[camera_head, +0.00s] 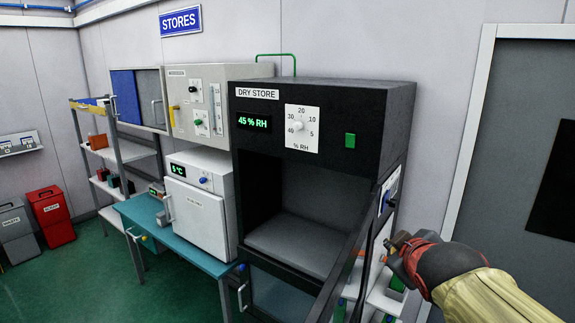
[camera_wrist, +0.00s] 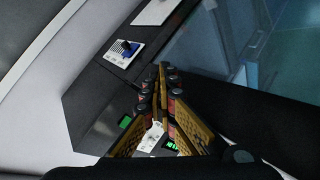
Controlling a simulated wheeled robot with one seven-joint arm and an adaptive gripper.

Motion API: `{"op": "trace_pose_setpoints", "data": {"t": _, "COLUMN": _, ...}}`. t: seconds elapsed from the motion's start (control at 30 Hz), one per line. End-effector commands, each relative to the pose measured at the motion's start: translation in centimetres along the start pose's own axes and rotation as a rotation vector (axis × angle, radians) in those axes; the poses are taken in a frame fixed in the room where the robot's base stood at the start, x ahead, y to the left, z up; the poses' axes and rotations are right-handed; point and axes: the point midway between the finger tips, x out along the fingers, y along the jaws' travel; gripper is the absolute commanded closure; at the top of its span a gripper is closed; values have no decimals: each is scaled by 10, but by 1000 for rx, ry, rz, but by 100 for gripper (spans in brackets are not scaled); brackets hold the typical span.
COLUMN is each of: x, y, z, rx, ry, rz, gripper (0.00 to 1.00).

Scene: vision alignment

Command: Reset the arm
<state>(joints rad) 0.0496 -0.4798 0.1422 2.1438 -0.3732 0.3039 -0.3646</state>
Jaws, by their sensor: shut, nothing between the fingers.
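My gripper (camera_head: 398,243) is at the right in the head view, beside the right side of the black DRY STORE cabinet (camera_head: 335,97). My red, black and yellow arm reaches in from the lower right. In the wrist view my gripper (camera_wrist: 161,72) shows with its yellowish fingers shut and nothing held between them. Behind the fingers is the dark cabinet, with a white panel carrying a blue-and-black control (camera_wrist: 124,50).
The cabinet's front is open onto an empty interior (camera_head: 300,243); a dark glass panel sticks out at its lower front. A white oven-like unit (camera_head: 198,215) stands on a teal bench (camera_head: 150,213) to the left. A grey door (camera_head: 505,130) is at the right. Green floor is clear at lower left.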

Motion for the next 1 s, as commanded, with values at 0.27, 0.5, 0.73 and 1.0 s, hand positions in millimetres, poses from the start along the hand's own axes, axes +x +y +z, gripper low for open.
{"op": "trace_pose_setpoints", "data": {"t": 0.27, "x": -81, "y": -107, "z": 109, "rx": 411, "ry": -281, "rz": -201, "gripper": 100}}
{"op": "trace_pose_setpoints", "data": {"t": 0.5, "x": -136, "y": -181, "z": 165, "rx": 625, "ry": -465, "rz": -328, "gripper": 100}}
{"op": "trace_pose_setpoints", "data": {"t": 0.73, "x": -116, "y": -213, "z": 196, "rx": 638, "ry": -483, "rz": -337, "gripper": 100}}
{"op": "trace_pose_setpoints", "data": {"t": 1.0, "x": -84, "y": -251, "z": 234, "rx": 636, "ry": -481, "rz": -336, "gripper": 100}}
